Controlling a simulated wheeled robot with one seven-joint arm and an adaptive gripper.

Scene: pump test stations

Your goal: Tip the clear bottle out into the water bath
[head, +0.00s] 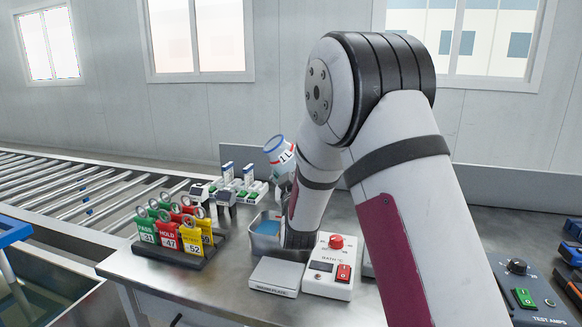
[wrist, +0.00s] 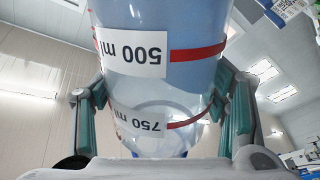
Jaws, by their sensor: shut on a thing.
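The clear bottle (wrist: 152,85) fills the wrist view between the two fingers of my gripper (wrist: 160,105). It has red bands and white labels reading 500 ml and 750 ml, upside down in this view. In the head view the bottle (head: 281,157) is held up and tilted, its blue end at the upper left; its lower part is hidden by my arm. The water bath (head: 254,244) is a small metal tank with blue inside, below the bottle on the bench. My arm hides its right side. I cannot tell whether anything is flowing out.
A rack of coloured tags (head: 172,235) is at left, small pump units (head: 238,186) behind. A roller conveyor (head: 80,190) runs at far left.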

